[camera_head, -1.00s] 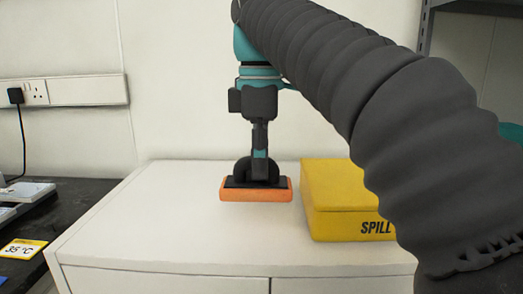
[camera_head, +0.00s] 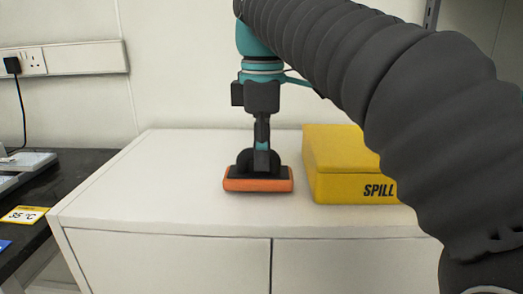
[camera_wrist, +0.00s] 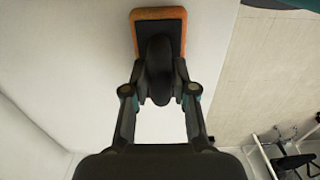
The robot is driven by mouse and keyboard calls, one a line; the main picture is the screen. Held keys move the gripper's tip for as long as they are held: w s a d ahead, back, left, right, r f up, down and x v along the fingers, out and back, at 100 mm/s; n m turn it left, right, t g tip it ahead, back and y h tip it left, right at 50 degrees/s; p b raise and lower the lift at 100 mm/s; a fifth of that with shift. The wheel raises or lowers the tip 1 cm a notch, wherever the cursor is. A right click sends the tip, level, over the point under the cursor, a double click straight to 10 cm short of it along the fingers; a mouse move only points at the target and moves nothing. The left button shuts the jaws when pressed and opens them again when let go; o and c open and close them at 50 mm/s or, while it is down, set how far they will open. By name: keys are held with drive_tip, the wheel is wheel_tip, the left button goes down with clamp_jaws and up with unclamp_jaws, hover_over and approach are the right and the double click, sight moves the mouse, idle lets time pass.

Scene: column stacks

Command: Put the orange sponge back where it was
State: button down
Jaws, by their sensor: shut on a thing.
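The orange sponge (camera_head: 258,185) is a flat block with a dark top plate and a dark arched handle. In the head view it is over the white cabinet top, left of the yellow box; I cannot tell whether it touches the surface. My gripper (camera_head: 262,158) points straight down and is shut on the handle. In the wrist view the sponge (camera_wrist: 137,14) shows as an orange rim around the dark plate, and the fingers of my gripper (camera_wrist: 160,92) close on the handle from both sides.
A yellow box (camera_head: 345,187) marked "SPILL" stands on the white cabinet (camera_head: 150,200), close to the right of the sponge. The cabinet top left of the sponge is clear. A dark bench (camera_head: 75,170) with a 35 °C label (camera_head: 24,215) is at far left.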

drive_tip(key=shift+f+b, duration=0.4)
drive_tip(key=shift+f, duration=0.2)
drive_tip(key=c, duration=0.8)
unclamp_jaws()
drive_tip(key=shift+c, duration=0.2)
